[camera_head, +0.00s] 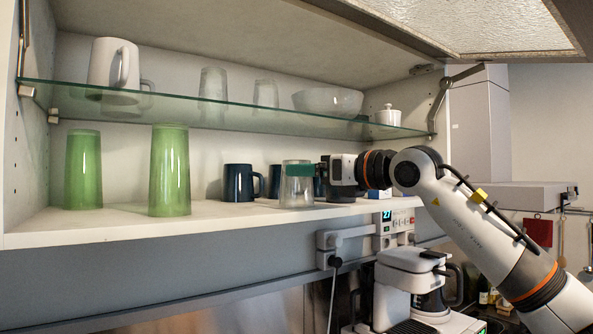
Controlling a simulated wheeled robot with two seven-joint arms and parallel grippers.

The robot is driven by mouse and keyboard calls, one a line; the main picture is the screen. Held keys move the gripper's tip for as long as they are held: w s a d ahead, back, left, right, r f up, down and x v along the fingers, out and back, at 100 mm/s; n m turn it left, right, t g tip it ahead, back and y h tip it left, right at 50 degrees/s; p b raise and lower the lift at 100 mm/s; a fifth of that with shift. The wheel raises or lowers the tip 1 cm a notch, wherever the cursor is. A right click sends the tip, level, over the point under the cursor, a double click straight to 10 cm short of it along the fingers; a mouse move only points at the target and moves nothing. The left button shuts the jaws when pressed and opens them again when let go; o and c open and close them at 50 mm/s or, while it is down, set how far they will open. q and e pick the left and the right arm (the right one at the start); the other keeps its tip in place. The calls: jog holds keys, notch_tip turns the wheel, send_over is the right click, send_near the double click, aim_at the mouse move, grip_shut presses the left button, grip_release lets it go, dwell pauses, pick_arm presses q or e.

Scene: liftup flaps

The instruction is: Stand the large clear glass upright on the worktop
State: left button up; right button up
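A large clear glass (297,194) stands on the white bottom board of the open wall cabinet, near its front edge. My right gripper (300,170) comes in from the right at the glass's upper part. One finger with a green pad lies across the near side of the glass. The other finger is hidden, so I cannot tell whether the fingers press on the glass. Two more clear glasses, one taller (213,84) and one shorter (265,93), stand on the glass shelf above. The worktop is barely visible at the lower right. My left gripper is not in view.
Green glasses (170,172) (83,170) stand at the left, and a dark blue mug (239,184) stands left of the clear glass. More blue mugs are partly hidden behind it. The glass shelf (240,117) is above. A coffee machine (412,270) stands below right.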

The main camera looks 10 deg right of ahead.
jog(key=p+x, duration=0.4)
jog(key=shift+w, duration=0.45)
jog(key=shift+w+a+p, duration=0.15)
jog(key=shift+w+p, duration=0.1)
jog(key=shift+p, duration=0.1)
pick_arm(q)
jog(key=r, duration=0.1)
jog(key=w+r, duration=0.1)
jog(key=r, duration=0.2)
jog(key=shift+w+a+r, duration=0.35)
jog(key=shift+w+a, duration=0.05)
pick_arm(e)
jog(key=shift+w+a+f, duration=0.1)
jog(key=shift+w+f, duration=0.05)
jog(key=shift+c, duration=0.2)
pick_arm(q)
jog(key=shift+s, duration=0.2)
pick_arm(e)
jog(key=c, duration=1.1)
jog(key=shift+c, duration=0.2)
